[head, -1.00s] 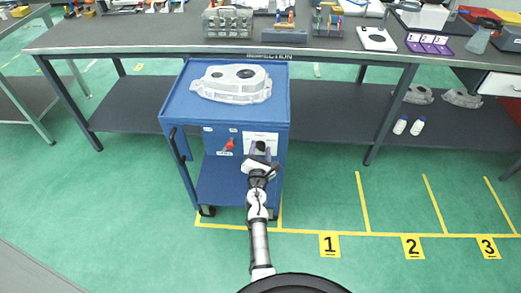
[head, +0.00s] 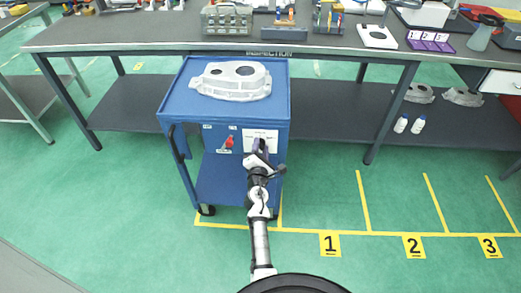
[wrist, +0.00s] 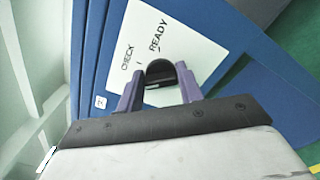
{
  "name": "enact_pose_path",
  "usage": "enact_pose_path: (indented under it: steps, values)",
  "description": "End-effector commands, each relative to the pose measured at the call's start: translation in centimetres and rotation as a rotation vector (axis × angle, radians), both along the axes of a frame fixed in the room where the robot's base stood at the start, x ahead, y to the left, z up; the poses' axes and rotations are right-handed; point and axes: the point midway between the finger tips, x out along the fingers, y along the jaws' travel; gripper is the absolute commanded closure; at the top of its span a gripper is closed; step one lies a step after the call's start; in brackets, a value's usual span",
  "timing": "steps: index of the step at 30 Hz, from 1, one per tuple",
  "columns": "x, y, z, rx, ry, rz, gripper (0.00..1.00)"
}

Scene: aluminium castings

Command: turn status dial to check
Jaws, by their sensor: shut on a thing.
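The status dial is a black knob (wrist: 160,73) on a white label plate (wrist: 190,35) printed CHECK and READY, both words tilted in the wrist view. My gripper (wrist: 160,88) has its purple fingers on either side of the knob and is shut on it. I cannot tell for sure which word the knob points to. In the head view my gripper (head: 261,147) is at the front of the blue cart (head: 173,100), covering the knob and part of the white plate (head: 262,134).
An aluminium casting (head: 232,80) lies on the cart top. A red switch (head: 229,142) is left of the plate. The inspection bench (head: 330,47) with several fixtures stands behind. Floor bays marked 1, 2 and 3 lie to the right, and the floor there is clear.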

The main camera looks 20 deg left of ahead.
Motion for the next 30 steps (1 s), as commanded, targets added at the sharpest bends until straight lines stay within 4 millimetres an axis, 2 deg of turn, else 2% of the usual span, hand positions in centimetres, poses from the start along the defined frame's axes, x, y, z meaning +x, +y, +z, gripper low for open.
enact_pose_path:
  steps: [15, 30]
  values:
    - [0.13, -0.15, -0.28, 0.443, 0.125, 0.0, 0.86]
    - [0.14, -0.17, -0.21, 0.642, 0.181, 0.0, 0.86]
